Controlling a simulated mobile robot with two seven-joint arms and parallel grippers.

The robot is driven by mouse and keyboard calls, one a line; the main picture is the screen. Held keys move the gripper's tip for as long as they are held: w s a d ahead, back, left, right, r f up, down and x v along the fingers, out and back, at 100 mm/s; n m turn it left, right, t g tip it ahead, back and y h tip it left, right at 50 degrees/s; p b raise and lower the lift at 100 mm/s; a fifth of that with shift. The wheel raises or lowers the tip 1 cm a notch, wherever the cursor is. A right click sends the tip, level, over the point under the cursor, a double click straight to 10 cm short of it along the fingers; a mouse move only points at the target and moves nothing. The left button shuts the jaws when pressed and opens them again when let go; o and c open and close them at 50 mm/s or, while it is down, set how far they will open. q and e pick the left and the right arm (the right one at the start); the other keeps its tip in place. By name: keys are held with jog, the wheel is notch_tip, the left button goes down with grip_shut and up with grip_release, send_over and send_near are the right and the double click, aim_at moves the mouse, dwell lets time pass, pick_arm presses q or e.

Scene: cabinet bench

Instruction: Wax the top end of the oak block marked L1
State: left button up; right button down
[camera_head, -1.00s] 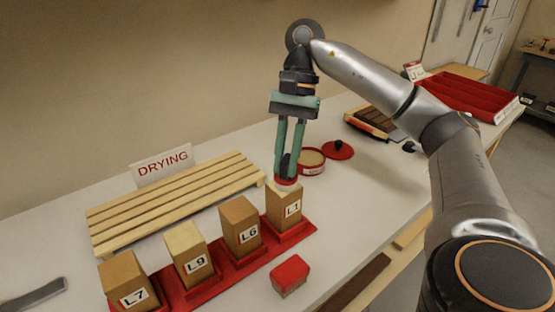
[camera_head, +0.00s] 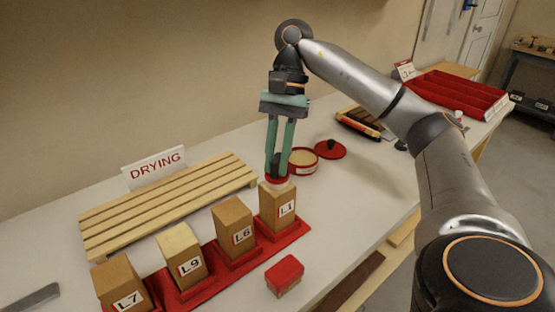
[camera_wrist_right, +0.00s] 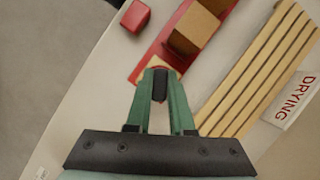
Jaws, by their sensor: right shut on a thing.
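The oak block marked L1 (camera_head: 277,211) stands upright at the right end of a red rack (camera_head: 292,233). My right gripper (camera_head: 278,160) points down above it, shut on the black knob of a round red-and-white applicator (camera_head: 277,181). The applicator is at the block's top end and appears to touch it; it hides most of that end. In the right wrist view the gripper (camera_wrist_right: 160,85) closes around the black knob. An open round red tin of pale wax (camera_head: 302,164) stands just behind, with its red lid (camera_head: 331,150) beside it. My left gripper is not in view.
Blocks L6 (camera_head: 233,225), L9 (camera_head: 182,254) and L7 (camera_head: 120,285) stand left along the rack; L9's top looks paler. A slatted rack (camera_head: 170,205) with a DRYING sign (camera_head: 154,168) lies behind. A red-topped block (camera_head: 284,275) lies in front. A red tray (camera_head: 460,95) is far right.

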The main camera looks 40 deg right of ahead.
jog(key=shift+w+d+f, duration=0.15)
jog(key=shift+w+d, duration=0.3)
jog(key=shift+d, duration=0.15)
jog(key=shift+s+a, duration=0.3)
jog(key=shift+a, duration=0.05)
jog(key=shift+s+a, duration=0.3)
jog(key=shift+a, duration=0.05)
notch_tip(320, 180, up, 5)
jog(key=p, duration=0.4)
jog(key=shift+p, duration=0.35)
jog(key=shift+r+p, duration=0.6)
jog(key=shift+p, duration=0.1)
jog(key=shift+r, duration=0.1)
